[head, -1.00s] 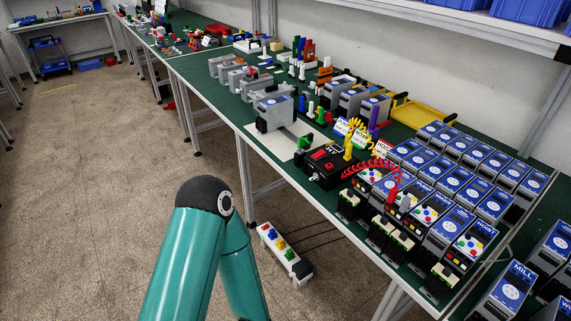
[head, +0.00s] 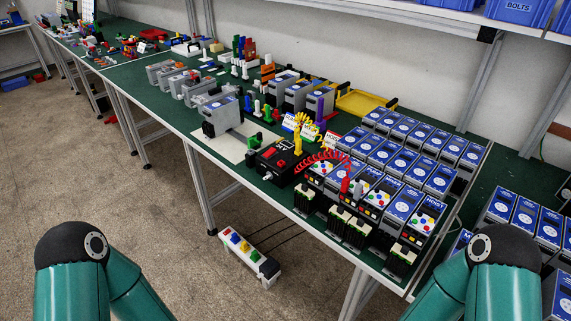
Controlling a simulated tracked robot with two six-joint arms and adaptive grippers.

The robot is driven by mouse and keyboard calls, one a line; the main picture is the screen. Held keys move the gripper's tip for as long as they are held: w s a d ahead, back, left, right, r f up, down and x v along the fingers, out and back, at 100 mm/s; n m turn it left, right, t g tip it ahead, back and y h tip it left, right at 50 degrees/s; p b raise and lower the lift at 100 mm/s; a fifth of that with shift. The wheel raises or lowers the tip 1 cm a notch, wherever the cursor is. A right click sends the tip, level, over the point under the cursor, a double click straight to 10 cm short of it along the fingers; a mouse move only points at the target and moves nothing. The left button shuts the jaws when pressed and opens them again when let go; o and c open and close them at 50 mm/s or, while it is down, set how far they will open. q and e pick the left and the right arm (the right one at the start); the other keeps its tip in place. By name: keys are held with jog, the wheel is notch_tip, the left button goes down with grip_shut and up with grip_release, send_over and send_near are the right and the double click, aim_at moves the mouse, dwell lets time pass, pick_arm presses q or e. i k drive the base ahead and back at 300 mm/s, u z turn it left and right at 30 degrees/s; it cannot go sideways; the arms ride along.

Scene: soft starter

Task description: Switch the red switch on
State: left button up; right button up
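A black box (head: 277,170) with red parts (head: 268,154) on its top stands near the front edge of the green table, left of the rows of blue-faced units. A coiled red cable (head: 318,161) runs to the right from beside it. The red parts are too small to tell which is the switch or how it is set. Only teal links of my two arms show, at the lower left and lower right. Neither gripper is in the picture.
The green table (head: 181,117) holds several grey units (head: 220,117) and a yellow tray (head: 365,102). Blue-faced units (head: 403,205) crowd its right end. A white box with coloured buttons (head: 250,254) lies on the floor below. Floor in front is open.

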aim_at(270, 153)
jog(key=u, duration=1.35)
jog(key=i, duration=0.15)
jog(key=z, duration=2.8)
jog(key=k, duration=1.3)
jog(key=u, duration=0.9)
jog(key=i, duration=1.25)
jog(key=z, duration=0.25)
